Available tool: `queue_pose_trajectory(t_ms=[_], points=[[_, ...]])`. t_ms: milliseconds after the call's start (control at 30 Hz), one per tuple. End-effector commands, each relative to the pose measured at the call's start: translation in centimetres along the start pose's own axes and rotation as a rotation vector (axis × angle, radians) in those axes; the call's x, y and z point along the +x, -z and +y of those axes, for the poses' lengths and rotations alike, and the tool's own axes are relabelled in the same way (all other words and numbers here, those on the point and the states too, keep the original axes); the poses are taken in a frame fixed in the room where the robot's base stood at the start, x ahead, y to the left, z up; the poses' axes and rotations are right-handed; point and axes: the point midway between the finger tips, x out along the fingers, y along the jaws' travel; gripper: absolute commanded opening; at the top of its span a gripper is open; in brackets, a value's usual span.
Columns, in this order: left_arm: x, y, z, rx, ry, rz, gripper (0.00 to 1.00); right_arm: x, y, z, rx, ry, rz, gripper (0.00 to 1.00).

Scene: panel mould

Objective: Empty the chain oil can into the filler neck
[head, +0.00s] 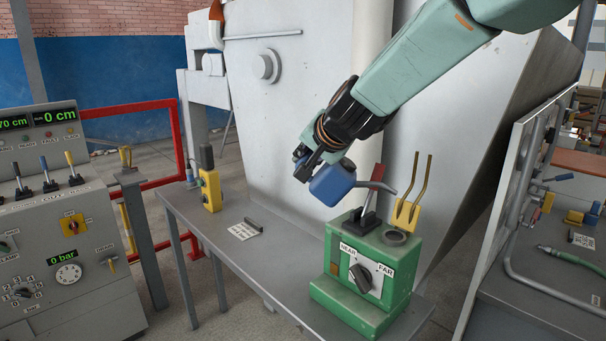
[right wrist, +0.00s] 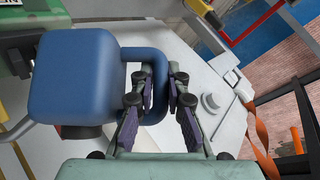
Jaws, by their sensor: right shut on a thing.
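The blue chain oil can (head: 333,184) hangs in the air above the grey bench, tilted, with its grey spout (head: 378,185) pointing right. My right gripper (head: 306,165) is shut on the can's handle. In the right wrist view the fingers (right wrist: 160,95) close around the blue handle (right wrist: 143,54), and the can body (right wrist: 72,82) lies left of them. Any oil flow cannot be made out. My left gripper is out of view.
A red-tipped lever (head: 371,200) and a yellow fork-shaped bracket (head: 408,205) rise from the green unit close to the spout. A yellow control box (head: 210,190) and a small label plate (head: 243,231) are on the bench. A grey panel (head: 510,180) stands right.

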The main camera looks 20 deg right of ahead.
Motion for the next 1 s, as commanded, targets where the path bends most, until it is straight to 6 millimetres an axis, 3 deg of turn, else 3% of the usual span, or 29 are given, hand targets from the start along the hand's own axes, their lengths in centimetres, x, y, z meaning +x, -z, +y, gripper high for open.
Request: queue_pose_trajectory(t_ms=[33,1000], points=[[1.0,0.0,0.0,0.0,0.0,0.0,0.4,0.0,0.1,0.1,0.009,0.015,0.006,0.0],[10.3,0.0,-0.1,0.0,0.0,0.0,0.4,-3.1,2.8,0.5,0.203,0.234,0.006,0.0]])
